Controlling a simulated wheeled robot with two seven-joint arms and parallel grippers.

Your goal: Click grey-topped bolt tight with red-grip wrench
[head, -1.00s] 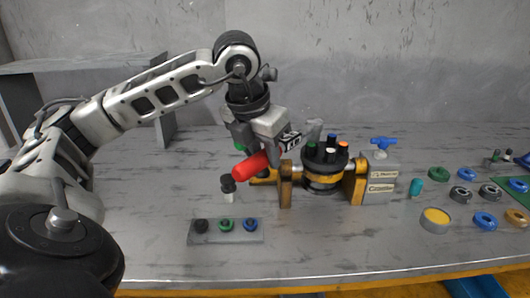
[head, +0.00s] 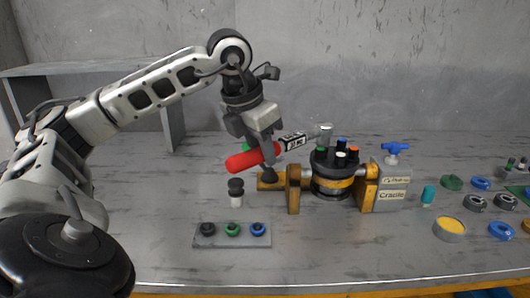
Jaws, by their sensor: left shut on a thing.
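My left gripper (head: 266,152) is shut on the red-grip wrench (head: 243,161). The wrench slants up to the right, and its grey head (head: 324,132) is above the black top of the hydraulic motor (head: 333,184). Several dark bolts with coloured tops, among them a white-topped bolt (head: 340,156), stand on the motor top. I cannot make out a grey top, nor whether the wrench head touches a bolt. The motor sits in a yellow-brown vise (head: 365,187) on the table. My right gripper is not in view.
A black-topped piece (head: 236,192) stands left of the vise. A grey tray (head: 232,242) holds black, green and blue parts in front. A teal cylinder (head: 428,194), a yellow-filled cup (head: 450,229) and several rings lie at right. The front middle of the table is clear.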

